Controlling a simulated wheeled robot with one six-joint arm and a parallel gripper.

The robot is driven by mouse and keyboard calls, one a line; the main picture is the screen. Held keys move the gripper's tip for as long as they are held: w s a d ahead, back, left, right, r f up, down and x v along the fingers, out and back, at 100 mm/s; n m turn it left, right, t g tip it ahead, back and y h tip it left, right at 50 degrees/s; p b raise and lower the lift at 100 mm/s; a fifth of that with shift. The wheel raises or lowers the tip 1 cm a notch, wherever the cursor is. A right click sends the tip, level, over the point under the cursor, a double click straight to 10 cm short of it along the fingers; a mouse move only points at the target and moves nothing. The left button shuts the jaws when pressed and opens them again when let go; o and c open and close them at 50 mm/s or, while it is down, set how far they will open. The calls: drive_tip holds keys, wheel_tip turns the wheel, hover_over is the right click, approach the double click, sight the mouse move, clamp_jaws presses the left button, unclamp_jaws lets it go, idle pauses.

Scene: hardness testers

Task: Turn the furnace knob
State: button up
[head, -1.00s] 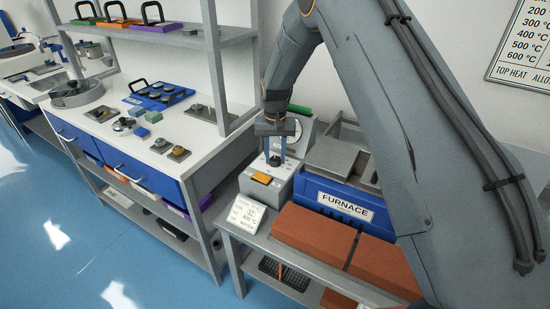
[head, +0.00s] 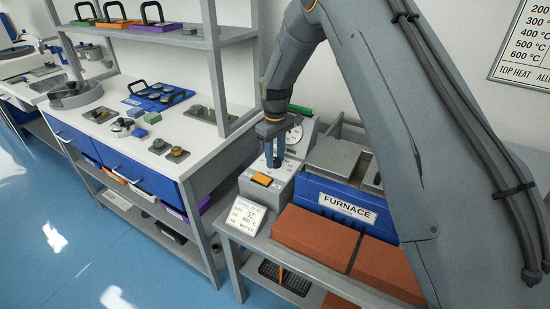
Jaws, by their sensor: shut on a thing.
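The furnace control box (head: 283,178) is a grey box with an orange switch (head: 262,180) on its sloped front and a round dial (head: 294,134) on its upright back. It stands left of the blue furnace (head: 318,189), which has a white FURNACE label (head: 347,206). My gripper (head: 273,163) points down at the top of the control box, with its fingers shut on the small dark furnace knob. The knob is mostly hidden by the fingers. My arm covers the right side of the furnace.
Red-brown bricks (head: 316,236) lie on the grey bench in front of the furnace. A small white display card (head: 245,215) stands at the bench's left front. A workbench with blue drawers (head: 151,181) and a shelf above it stands to the left.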

sight(275, 160)
drive_tip(key=shift+n, duration=0.4)
drive_tip(key=o, duration=1)
drive_tip(key=shift+o, duration=0.2)
drive_tip(key=shift+r, duration=0.15)
wheel_tip(275, 160, up, 7)
drive_tip(key=shift+w+r+b, duration=0.1)
drive_tip(key=shift+r+b, duration=0.05)
drive_tip(key=shift+b, duration=0.5)
drive_tip(key=shift+r, duration=0.15)
